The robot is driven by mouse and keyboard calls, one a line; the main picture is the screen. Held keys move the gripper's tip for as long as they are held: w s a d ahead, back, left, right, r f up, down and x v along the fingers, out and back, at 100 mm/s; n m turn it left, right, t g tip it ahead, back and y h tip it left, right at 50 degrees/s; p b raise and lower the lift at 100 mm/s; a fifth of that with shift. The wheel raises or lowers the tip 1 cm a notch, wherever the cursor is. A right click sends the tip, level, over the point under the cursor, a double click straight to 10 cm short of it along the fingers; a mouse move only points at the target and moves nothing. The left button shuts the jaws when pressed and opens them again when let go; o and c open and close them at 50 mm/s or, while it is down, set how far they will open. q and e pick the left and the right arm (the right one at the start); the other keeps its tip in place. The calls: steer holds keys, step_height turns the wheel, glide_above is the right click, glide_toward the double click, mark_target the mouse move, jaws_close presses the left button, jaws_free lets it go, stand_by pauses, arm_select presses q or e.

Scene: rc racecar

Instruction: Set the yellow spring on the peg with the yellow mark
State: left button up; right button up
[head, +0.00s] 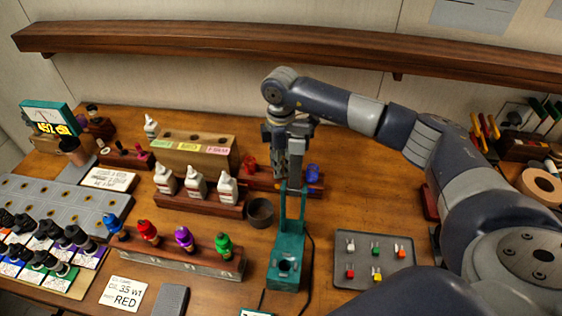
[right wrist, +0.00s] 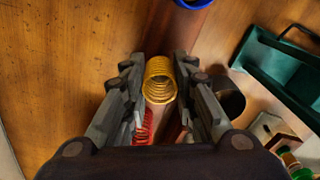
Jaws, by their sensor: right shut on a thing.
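My right gripper (head: 291,178) points down over a dark red wooden rack (head: 262,181) in the middle of the table. In the right wrist view it is shut on the yellow spring (right wrist: 160,80), which sits between the fingertips with its open coil facing the camera. The head view hides this spring behind the fingers. A red spring (head: 250,163) and a blue spring (head: 313,174) stand on the rack, one on each side of the gripper. I cannot make out a peg with a yellow mark. I cannot tell whether the yellow spring touches the rack.
A teal stand (head: 288,252) and a dark round cup (head: 261,211) stand in front of the rack. White bottles (head: 196,185) are to the left. A grey tray (head: 386,279) with small coloured parts lies to the right.

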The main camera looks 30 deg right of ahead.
steer(key=shift+f+b, duration=0.3)
steer(key=shift+f, duration=0.3)
steer(key=o, duration=0.8)
steer(key=shift+r, duration=0.1)
step_height(320, 180, up, 12)
steer(key=shift+f, duration=0.1)
stand_by(0.5)
